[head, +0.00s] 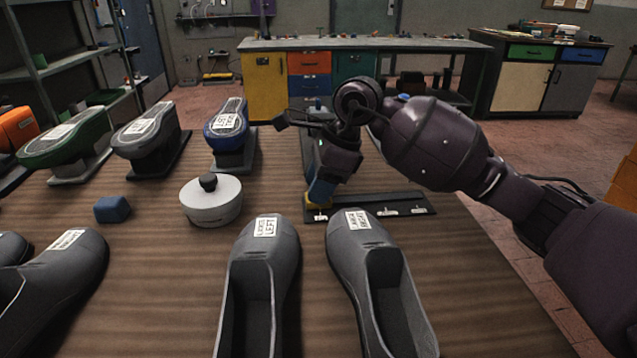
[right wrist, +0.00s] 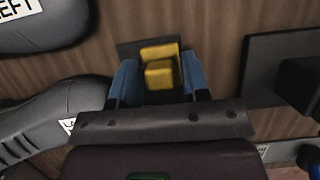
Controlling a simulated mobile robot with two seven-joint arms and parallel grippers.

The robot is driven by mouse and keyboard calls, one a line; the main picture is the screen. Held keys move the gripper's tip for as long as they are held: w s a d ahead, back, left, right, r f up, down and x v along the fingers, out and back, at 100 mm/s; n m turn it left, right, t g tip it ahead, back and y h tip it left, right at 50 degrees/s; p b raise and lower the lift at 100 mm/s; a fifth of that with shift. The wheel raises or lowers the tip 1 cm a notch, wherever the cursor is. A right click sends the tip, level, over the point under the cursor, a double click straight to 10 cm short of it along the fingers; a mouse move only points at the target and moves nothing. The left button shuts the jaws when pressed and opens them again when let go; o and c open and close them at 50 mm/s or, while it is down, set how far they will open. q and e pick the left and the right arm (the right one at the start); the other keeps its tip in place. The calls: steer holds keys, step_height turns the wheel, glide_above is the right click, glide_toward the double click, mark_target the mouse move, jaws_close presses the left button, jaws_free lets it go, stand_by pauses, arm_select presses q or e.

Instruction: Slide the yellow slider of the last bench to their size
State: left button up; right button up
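The yellow slider (head: 318,205) sits near the left end of a dark bench (head: 400,199) with several small white labels along its front; their text is too small to read. My right gripper (head: 320,190) points down at the slider from above. In the right wrist view its blue fingertips (right wrist: 160,80) stand on both sides of the yellow slider (right wrist: 160,72), very close to it. Whether they press on it cannot be told. Two grey shoes, left (head: 262,250) and right (head: 362,245), lie in front of the bench. My left gripper is not in view.
A round white base with a black knob (head: 211,200) and a blue block (head: 112,209) lie to the left. Green (head: 72,145), grey (head: 150,138) and blue (head: 227,130) shoe-shaped pieces on stands are at the back left. The table (head: 480,290) is clear at the right.

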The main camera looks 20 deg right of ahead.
steer(key=shift+d, duration=0.1)
jaws_close()
steer(key=s+d, duration=0.1)
steer(key=d, duration=0.4)
steer(key=s+d+p, duration=0.1)
steer(key=s+d, duration=0.1)
steer(key=d, duration=0.3)
steer(key=s+d, duration=0.1)
steer(key=d, duration=0.5)
steer(key=shift+s+p, duration=0.3)
steer(key=shift+s, duration=0.1)
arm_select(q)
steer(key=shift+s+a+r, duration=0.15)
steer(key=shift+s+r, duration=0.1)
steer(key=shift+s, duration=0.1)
arm_select(e)
steer(key=shift+s+d, duration=0.15)
steer(key=shift+d, duration=0.55)
